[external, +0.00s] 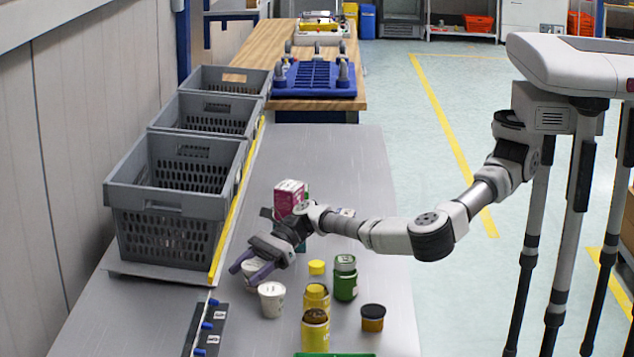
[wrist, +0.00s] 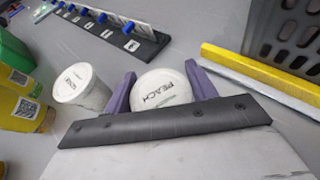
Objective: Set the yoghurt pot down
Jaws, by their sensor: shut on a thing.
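My gripper (external: 252,272) is shut on a white yoghurt pot (wrist: 163,90). The pot's round lid reads "PEACH" and sits between the two purple fingers in the wrist view. In the external view the held pot (external: 250,266) is partly hidden by the fingers. It is low over the grey table or touching it; I cannot tell which. A second white pot (external: 271,300) stands upright on the table beside the gripper, and it also shows to the left in the wrist view (wrist: 84,90).
Yellow jars (external: 315,330), a green jar (external: 345,278), a dark-lidded jar (external: 373,318) and a pink box (external: 289,197) stand nearby. A black strip with blue pegs (external: 206,328) lies in front. Grey crates (external: 170,212) line the left, behind a yellow edge (external: 238,200).

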